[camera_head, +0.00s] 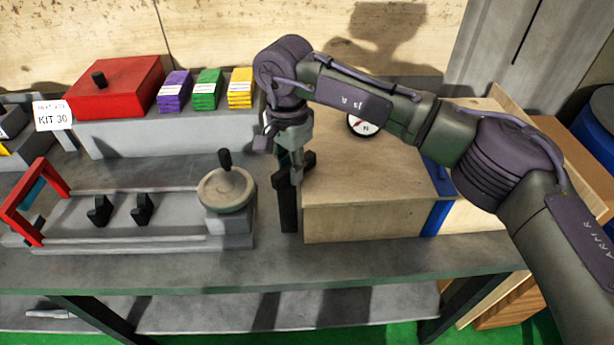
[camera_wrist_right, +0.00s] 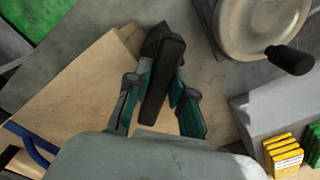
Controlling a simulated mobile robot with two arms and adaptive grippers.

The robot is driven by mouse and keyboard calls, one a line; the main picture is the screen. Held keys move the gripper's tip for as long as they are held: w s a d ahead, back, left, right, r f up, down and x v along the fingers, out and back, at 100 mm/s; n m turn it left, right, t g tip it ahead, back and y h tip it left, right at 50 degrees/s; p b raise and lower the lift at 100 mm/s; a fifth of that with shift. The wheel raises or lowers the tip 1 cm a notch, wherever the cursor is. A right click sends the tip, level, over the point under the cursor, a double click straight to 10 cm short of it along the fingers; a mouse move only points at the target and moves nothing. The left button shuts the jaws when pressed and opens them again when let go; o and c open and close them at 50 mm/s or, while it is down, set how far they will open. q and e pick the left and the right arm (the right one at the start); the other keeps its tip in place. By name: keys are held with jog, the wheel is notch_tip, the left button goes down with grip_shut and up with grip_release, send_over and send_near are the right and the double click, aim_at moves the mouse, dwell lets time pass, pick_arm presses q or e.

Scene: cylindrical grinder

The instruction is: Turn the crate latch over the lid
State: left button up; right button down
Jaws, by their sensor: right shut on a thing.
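The wooden crate (camera_head: 370,212) with its plain lid (camera_head: 345,180) stands on the bench right of centre in the head view. It also shows in the wrist view (camera_wrist_right: 70,100). The dark latch (camera_head: 288,208) is at the crate's left end; in the wrist view the dark bar (camera_wrist_right: 165,75) stands between my fingers. My right gripper (camera_head: 293,168) comes down from above and is shut on the latch. The fingers and wrist hide part of it, and I cannot tell how far it lies over the lid. My left gripper is not in view.
A grey fixture with a handwheel (camera_head: 227,190) stands close to the left of the latch. Behind are a red box (camera_head: 115,88) and purple, green and yellow stacks (camera_head: 240,88). A dial gauge (camera_head: 362,125) and blue strap (camera_head: 437,215) are partly behind my right arm.

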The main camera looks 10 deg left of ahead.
jog(key=shift+d+f+m+b, duration=0.1)
jog(key=shift+m+b, duration=0.55)
jog(key=shift+m, duration=0.55)
jog(key=shift+s+m+b, duration=0.1)
jog(key=shift+m+b, duration=0.3)
jog(key=shift+m, duration=0.3)
jog(key=shift+d, duration=0.1)
jog(key=c, duration=1)
grip_release()
jog(key=shift+r, duration=0.35)
notch_tip(320, 180, up, 12)
jog(key=shift+f, duration=0.25)
